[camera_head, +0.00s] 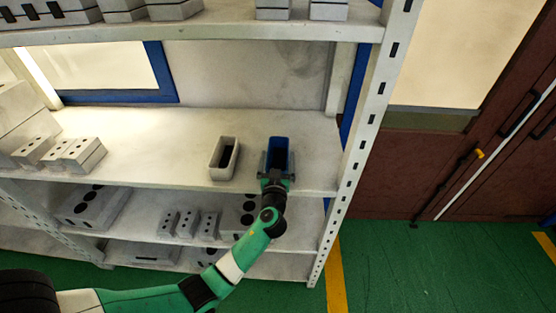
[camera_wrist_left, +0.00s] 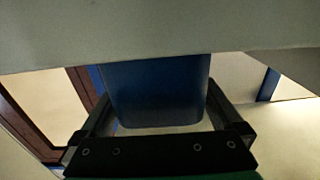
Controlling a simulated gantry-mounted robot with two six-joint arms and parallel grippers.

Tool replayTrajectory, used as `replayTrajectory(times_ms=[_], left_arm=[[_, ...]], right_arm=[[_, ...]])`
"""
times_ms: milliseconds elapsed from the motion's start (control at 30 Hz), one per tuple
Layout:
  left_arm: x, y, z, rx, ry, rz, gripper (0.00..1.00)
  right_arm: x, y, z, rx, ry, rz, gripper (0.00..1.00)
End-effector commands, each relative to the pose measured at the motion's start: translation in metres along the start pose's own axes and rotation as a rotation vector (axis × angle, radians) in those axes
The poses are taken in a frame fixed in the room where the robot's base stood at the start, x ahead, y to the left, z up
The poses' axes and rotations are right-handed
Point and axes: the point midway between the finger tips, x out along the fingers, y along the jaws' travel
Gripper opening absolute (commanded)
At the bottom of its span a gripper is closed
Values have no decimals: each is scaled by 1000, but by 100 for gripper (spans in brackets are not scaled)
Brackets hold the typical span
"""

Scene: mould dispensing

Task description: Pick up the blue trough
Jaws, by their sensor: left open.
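The blue trough (camera_head: 278,145) is a narrow open box standing on the middle shelf, near its right end. My left gripper (camera_head: 276,170) is at the front end of the trough, its jaws open. In the left wrist view the trough (camera_wrist_left: 155,92) shows between the two spread fingers of the gripper (camera_wrist_left: 158,105), with small gaps at its sides. I cannot tell whether either finger touches it. A pale band hides part of the trough there. My right gripper is in neither view.
A white trough (camera_head: 212,158) stands left of the blue one on the middle shelf (camera_head: 150,135). Grey blocks (camera_head: 80,154) sit at the left. A perforated rack post (camera_head: 365,150) rises close on the right, and the upper shelf (camera_head: 220,28) runs overhead.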

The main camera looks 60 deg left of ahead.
Motion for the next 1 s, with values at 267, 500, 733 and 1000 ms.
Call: replayTrajectory(times_ms=[267,500,733,1000], left_arm=[[11,0,1,0,-1,1,100],[11,0,1,0,-1,1,64],[11,0,1,0,0,1,28],[11,0,-7,-2,1,0,28]], right_arm=[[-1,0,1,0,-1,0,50],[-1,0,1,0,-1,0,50],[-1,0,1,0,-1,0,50],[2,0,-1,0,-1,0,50]])
